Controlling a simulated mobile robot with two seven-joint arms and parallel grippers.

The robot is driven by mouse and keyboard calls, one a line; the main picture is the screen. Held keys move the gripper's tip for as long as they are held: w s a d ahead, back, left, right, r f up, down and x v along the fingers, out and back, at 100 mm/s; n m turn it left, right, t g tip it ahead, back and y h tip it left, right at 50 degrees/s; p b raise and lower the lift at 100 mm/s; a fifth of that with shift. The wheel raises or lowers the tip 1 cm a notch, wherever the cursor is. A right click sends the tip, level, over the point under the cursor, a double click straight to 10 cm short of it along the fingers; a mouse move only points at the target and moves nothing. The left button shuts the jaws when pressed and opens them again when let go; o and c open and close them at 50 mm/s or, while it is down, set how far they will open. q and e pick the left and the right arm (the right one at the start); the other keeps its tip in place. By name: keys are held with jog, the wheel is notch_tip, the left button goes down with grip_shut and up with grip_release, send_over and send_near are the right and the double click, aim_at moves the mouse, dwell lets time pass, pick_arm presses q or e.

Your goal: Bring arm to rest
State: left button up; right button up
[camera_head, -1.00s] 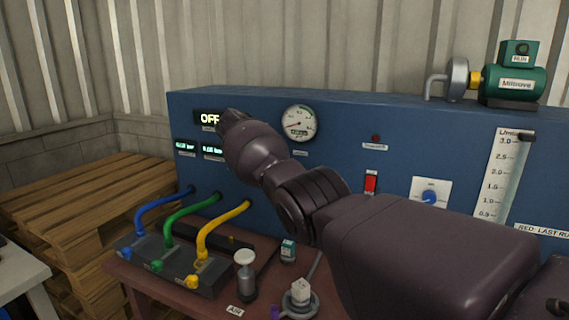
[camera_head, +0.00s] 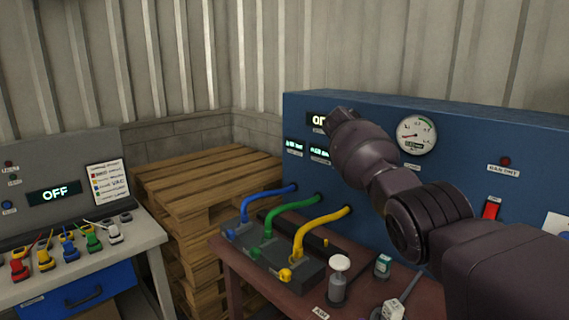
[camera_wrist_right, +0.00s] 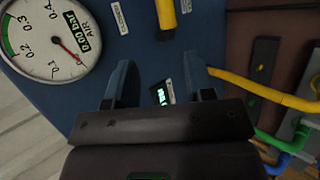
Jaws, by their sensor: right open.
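My right arm (camera_head: 420,213) comes in from the right in the head view and reaches in front of the blue panel (camera_head: 460,135). Its far end is near the panel's upper-left display (camera_head: 318,121) and covers part of it. The jaws are hidden behind the wrist there. In the right wrist view my right gripper (camera_wrist_right: 160,82) has its two fingers apart, with nothing between them but the panel and a small lit display (camera_wrist_right: 163,95) behind. I cannot tell the gap to the panel. My left gripper is not in view.
A pressure gauge (camera_head: 416,135) and a red switch (camera_head: 491,208) are on the panel. Blue, green and yellow hoses run to a dark block (camera_head: 300,275) below. Wooden pallets (camera_head: 195,185) stand left of it, then a bench (camera_head: 90,260) with coloured plugs.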

jog(key=w+a+r+t+y, duration=0.4)
jog(key=w+a+r+t, duration=0.2)
jog(key=a+r+t, duration=0.4)
jog(key=s+f+m+t+y, duration=0.1)
jog(key=s+f+t+y, duration=0.25)
jog(key=s+f, duration=0.65)
jog(key=s+f+t+y, duration=0.2)
jog(key=s+f+y, duration=0.35)
jog(key=f, duration=0.85)
jog(key=s+d+f+m+g+h, duration=0.1)
jog(key=s+d+f+g, duration=0.1)
jog(key=s+f, duration=0.7)
jog(key=s+d+f+m+g+h, duration=0.1)
jog(key=s+d+f+g, duration=0.1)
jog(key=s+f, duration=0.8)
jog(key=s+d+f+m+g+h, duration=0.1)
jog(key=s+f, duration=0.9)
jog(key=s, duration=1.2)
jog(key=shift+d+m+g+h, duration=0.4)
jog(key=shift+d+g, duration=0.45)
jog(key=shift+d, duration=0.1)
